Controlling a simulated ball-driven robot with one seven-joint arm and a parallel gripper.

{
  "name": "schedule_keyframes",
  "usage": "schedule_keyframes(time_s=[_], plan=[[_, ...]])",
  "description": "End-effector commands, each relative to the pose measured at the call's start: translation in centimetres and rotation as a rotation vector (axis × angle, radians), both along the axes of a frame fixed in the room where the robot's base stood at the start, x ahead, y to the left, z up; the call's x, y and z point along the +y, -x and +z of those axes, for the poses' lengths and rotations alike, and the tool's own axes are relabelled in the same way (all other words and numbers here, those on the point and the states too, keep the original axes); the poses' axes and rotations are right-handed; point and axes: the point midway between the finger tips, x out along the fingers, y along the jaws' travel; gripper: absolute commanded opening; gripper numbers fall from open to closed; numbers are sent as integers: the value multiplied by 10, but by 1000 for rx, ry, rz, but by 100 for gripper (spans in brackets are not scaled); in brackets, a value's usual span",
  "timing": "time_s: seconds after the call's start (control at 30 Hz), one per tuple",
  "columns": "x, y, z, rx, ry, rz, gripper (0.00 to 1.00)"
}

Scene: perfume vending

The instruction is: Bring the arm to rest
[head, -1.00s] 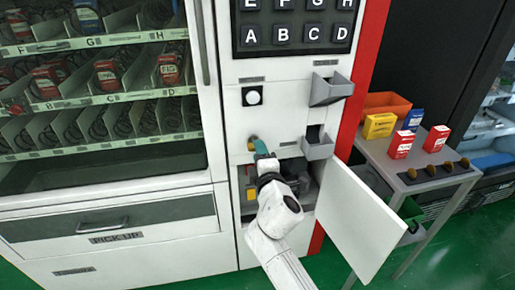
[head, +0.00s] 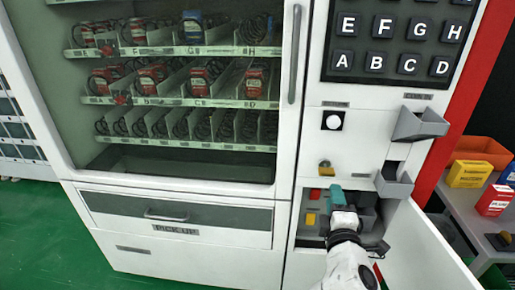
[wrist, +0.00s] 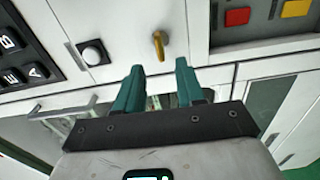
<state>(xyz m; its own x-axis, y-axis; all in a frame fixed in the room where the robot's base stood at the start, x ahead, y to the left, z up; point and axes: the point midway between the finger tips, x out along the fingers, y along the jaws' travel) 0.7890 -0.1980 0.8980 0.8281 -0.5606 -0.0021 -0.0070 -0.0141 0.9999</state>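My gripper (head: 337,195) has teal fingers and is in front of the machine's lower right compartment in the head view. In the wrist view my gripper (wrist: 158,82) has its two fingers apart with nothing between them. A yellow key-like knob (head: 326,168) is on the white panel, just above and left of the fingers in the head view. The knob (wrist: 159,45) shows beyond the fingertips in the wrist view, apart from them. My white arm reaches up from the bottom edge and hides part of the compartment.
The compartment door (head: 425,250) stands open right of my arm. Red (head: 315,194) and yellow (head: 310,219) buttons are inside. Grey trays (head: 418,124) jut from the panel. A side table holds an orange bin (head: 482,151) and boxes. Green floor (head: 40,235) is free at left.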

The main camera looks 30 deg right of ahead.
Motion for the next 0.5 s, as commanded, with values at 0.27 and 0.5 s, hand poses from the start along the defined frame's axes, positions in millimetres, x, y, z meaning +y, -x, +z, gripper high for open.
schedule_keyframes(time_s=[0.27, 0.5], plan=[[-5, 12, -7, 8, -104, -36, 38], [-2, 85, -75, 122, -682, -254, 38]])
